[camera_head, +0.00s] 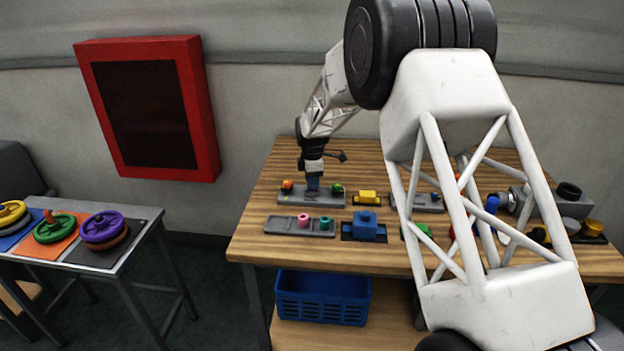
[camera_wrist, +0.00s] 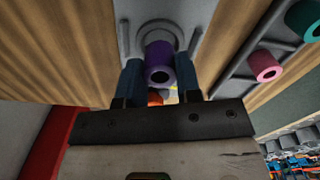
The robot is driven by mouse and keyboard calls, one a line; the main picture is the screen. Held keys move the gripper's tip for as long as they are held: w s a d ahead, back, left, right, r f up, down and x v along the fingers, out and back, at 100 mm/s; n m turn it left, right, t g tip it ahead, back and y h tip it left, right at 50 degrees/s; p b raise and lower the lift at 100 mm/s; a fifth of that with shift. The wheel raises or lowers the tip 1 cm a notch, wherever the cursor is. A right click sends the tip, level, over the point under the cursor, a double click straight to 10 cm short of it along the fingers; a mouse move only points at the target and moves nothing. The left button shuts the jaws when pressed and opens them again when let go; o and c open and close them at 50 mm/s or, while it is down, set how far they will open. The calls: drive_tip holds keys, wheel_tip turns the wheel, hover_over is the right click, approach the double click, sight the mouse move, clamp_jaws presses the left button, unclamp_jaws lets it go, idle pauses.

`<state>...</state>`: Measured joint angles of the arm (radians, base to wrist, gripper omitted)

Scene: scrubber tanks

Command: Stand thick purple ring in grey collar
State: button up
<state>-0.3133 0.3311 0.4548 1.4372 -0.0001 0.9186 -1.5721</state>
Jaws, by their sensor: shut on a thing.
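The thick purple ring (camera_wrist: 159,66) is between the two blue fingers of my gripper (camera_wrist: 158,64) in the wrist view, its open end with a dark hole facing the camera. The grey collar (camera_wrist: 150,29) shows as a round rim directly beyond the ring's far end. I cannot tell whether the ring is inside the collar or just above it. In the head view my gripper (camera_head: 312,184) points down at the middle of a grey holder plate (camera_head: 293,200) on the wooden table. The ring and collar are hidden behind the fingers there.
An orange piece (camera_head: 287,186) and a green piece (camera_head: 337,188) flank my gripper on the plate. In front, a grey tray (camera_head: 275,228) bears a pink ring (camera_head: 303,219) and a teal ring (camera_head: 325,222). A blue block (camera_head: 365,230) and a yellow block (camera_head: 367,197) stand to the right.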

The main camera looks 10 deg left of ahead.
drive_tip(key=shift+f, duration=0.9)
idle(2.1)
drive_tip(key=o, duration=1.7)
drive_tip(key=shift+r, duration=0.15)
drive_tip(key=shift+r, duration=3.4)
